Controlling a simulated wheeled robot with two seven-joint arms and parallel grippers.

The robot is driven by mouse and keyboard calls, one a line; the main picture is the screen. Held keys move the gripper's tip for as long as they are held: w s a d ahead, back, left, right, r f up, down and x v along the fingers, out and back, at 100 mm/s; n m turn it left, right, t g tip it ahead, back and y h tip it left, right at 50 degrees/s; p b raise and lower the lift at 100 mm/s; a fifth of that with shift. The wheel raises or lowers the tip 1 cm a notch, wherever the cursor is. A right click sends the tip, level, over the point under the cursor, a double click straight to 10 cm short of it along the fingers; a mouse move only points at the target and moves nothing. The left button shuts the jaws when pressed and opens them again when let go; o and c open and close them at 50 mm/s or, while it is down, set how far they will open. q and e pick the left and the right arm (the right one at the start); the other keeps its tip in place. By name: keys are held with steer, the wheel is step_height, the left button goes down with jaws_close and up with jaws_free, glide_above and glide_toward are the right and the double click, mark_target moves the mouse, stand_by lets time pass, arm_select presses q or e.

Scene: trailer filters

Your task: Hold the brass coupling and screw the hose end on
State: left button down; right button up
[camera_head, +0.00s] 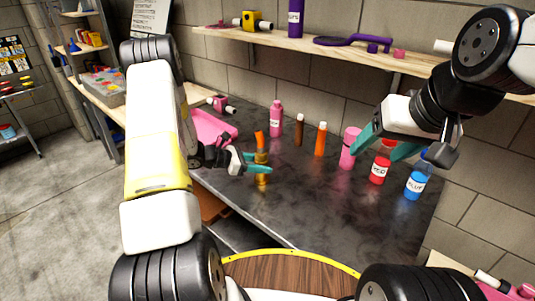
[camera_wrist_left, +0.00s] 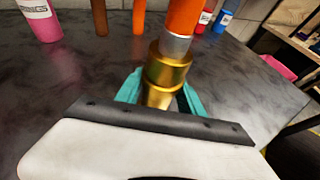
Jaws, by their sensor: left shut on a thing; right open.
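My left gripper (camera_head: 260,164) is shut on the brass coupling (camera_head: 261,157), holding it upright over the front part of the dark bench top. In the left wrist view the coupling (camera_wrist_left: 166,72) stands between the teal fingers. The orange hose end (camera_head: 260,139) rises from the coupling's top; its silver ferrule (camera_wrist_left: 175,46) meets the brass rim in the left wrist view. I cannot tell how far it is screwed in. My right gripper (camera_head: 374,155) is open and empty, with its teal fingers near the pink and red bottles at the right.
Pink (camera_head: 276,118), brown (camera_head: 299,129), orange (camera_head: 320,139), red (camera_head: 380,164) and blue (camera_head: 417,184) containers stand along the bench. A pink tray (camera_head: 214,128) lies at left. A wooden shelf (camera_head: 350,57) hangs above. The bench front (camera_head: 330,215) is clear.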

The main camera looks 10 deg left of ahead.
arm_select(q)
steer(key=c, duration=0.7)
jaws_free()
steer(key=shift+f, duration=0.1)
steer(key=shift+a+r, duration=0.15)
steer(key=shift+r, duration=0.05)
steer(key=v, duration=1.1)
steer(key=shift+s+a, duration=0.3)
steer(key=shift+r, duration=0.1)
